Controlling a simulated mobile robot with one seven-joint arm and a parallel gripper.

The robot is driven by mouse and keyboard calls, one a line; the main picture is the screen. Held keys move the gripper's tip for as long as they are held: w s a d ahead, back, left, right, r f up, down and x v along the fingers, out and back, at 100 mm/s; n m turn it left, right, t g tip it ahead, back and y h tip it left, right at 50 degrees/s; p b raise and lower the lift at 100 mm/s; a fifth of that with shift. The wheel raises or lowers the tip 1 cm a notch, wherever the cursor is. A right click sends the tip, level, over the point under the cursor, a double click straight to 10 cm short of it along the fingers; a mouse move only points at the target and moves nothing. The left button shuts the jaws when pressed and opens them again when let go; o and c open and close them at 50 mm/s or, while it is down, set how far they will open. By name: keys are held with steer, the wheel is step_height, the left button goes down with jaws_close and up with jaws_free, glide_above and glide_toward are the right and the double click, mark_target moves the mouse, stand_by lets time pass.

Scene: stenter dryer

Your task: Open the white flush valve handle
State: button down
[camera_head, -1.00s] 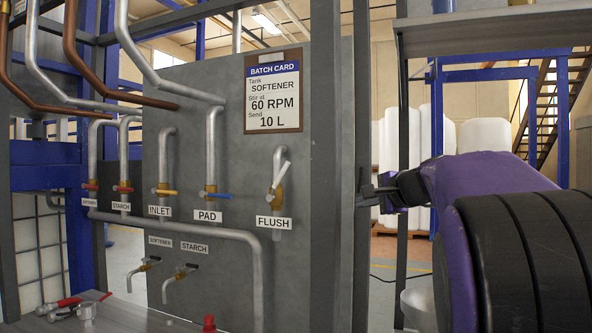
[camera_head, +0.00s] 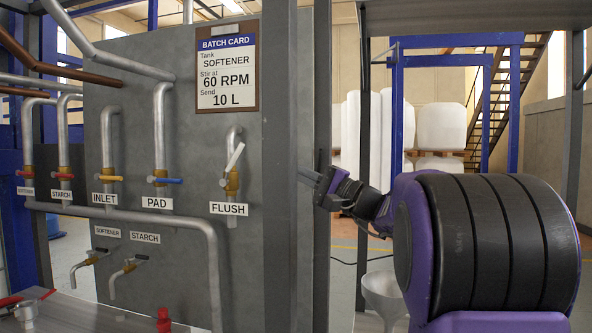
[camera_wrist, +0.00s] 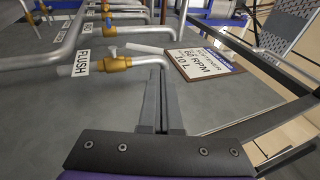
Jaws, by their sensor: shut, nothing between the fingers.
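The white flush valve handle (camera_head: 236,157) slants up and to the right from its brass valve body (camera_head: 231,182), above the FLUSH label (camera_head: 229,208). In the wrist view the white handle (camera_wrist: 141,48) lies close alongside the pipe, and the brass body (camera_wrist: 116,63) is beside the label. My gripper (camera_head: 313,176) is to the right of the valve in the head view, by the grey frame post. In the wrist view my gripper's fingers (camera_wrist: 161,98) are together and empty, pointing toward the pipe bend near the handle. They appear apart from the handle; exact depth is unclear.
A grey post (camera_head: 309,90) stands between the panel and my arm in the head view. The batch card (camera_head: 227,68) hangs above the valve. Other valves, including PAD (camera_head: 160,180) and INLET (camera_head: 107,178), are to the left. A white funnel (camera_head: 384,290) is below my arm.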

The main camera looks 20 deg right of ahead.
mark_target(232, 164)
steer(key=p+x, duration=0.1)
steer(key=x, duration=0.8)
steer(key=shift+p, duration=0.3)
steer(key=shift+a, duration=0.15)
steer(key=shift+w+a+r+b, duration=0.55)
steer(key=shift+w+a+r, duration=0.1)
steer(key=shift+a+r, duration=0.35)
steer(key=shift+d, duration=0.1)
